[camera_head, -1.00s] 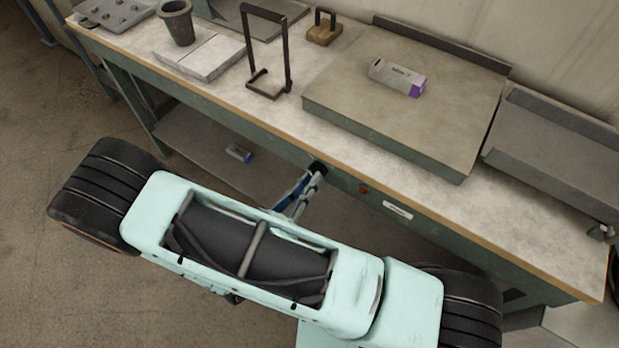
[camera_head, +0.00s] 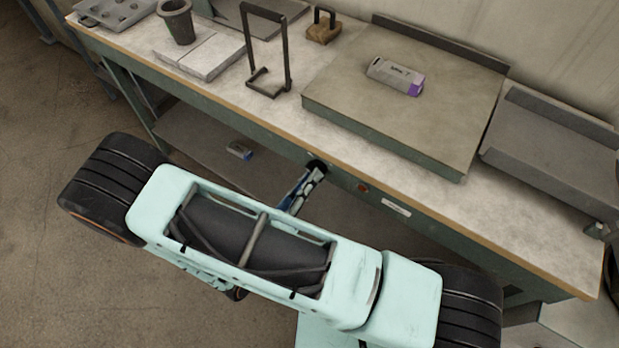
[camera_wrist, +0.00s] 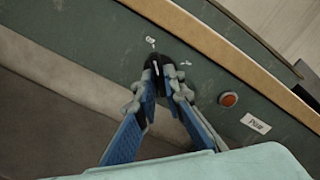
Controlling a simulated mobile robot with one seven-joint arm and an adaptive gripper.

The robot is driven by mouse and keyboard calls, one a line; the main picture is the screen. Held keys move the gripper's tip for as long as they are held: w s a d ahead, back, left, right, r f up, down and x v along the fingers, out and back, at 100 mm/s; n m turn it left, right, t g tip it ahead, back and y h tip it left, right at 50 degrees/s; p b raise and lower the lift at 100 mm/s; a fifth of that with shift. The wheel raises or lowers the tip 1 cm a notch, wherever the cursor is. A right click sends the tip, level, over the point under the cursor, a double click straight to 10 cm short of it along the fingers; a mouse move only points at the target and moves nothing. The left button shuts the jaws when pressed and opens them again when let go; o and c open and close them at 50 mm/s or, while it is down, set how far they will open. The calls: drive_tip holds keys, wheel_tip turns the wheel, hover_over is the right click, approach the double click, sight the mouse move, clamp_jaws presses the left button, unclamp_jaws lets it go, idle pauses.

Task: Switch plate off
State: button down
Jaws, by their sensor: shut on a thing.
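A black knob (camera_wrist: 154,68) with a white pointer line sits on the green front panel of the bench. It also shows in the head view (camera_head: 317,166). My gripper (camera_wrist: 160,92) is shut on the knob, its grey fingertips on either side and partly covering it. In the head view my gripper (camera_head: 311,175) reaches the panel from below. Two small white marks, too small to read, lie near the knob. A red-orange round lamp or button (camera_wrist: 228,99) is to its right. The flat plate (camera_head: 430,110) stands on the bench above.
A small grey and purple box (camera_head: 395,77) lies on the plate. A white label (camera_head: 396,207) is right of the lamp. A dark wire stand (camera_head: 268,85), a block with a handle (camera_head: 323,30) and a grey cup (camera_head: 177,22) stand on the bench (camera_head: 240,100). Another small box (camera_head: 239,151) lies on the lower shelf.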

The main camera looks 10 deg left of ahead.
drive_tip(key=c, duration=2)
unclamp_jaws()
drive_tip(key=v, duration=1.2)
